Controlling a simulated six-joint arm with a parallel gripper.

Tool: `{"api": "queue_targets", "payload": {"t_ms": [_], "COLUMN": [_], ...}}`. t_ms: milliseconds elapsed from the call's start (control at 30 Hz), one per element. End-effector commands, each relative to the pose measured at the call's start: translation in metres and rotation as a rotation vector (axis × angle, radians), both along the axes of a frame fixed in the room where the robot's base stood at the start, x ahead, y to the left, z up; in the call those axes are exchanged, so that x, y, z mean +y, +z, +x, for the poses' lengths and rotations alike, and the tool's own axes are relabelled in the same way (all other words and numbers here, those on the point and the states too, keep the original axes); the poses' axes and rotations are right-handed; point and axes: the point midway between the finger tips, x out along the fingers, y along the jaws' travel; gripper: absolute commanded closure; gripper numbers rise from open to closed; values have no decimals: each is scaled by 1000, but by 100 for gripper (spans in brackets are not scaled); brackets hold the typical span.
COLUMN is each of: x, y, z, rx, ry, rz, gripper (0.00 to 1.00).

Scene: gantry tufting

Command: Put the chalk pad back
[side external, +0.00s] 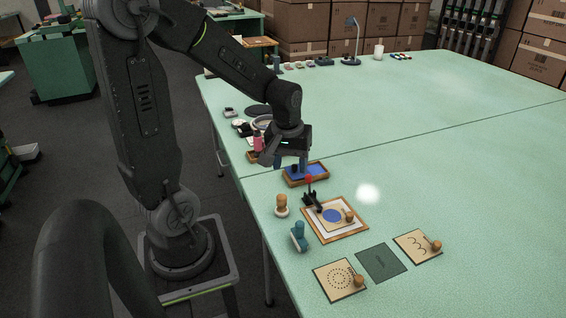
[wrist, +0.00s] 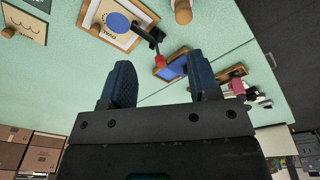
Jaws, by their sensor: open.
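A shallow wooden tray (side external: 290,183) with a blue inside stands on the green table; it also shows in the wrist view (wrist: 158,72). A wooden-knobbed piece with a pale base (side external: 282,206) stands apart, nearer the front left edge; it may be the chalk pad, but I cannot tell for certain. My gripper (side external: 290,161) is above the tray with its blue fingers pointing down. In the wrist view the fingers of my gripper (wrist: 162,77) are spread, with nothing seen held between them. The fingers hide part of the tray in the side view.
A teal piece (side external: 298,238), two knobbed cards (side external: 325,270) (side external: 405,240) and a dark green sheet (side external: 381,262) lie nearer. The right side is clear.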

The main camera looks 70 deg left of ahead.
Motion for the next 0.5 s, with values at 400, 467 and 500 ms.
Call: {"api": "queue_targets", "payload": {"t_ms": [400,467,500], "x": [-125,-132,-136], "y": [102,107,109], "z": [-56,-64,-68], "rx": [-294,-316,-327], "ry": [-760,-814,-842], "rz": [186,200,207], "gripper": [44,44,44]}}
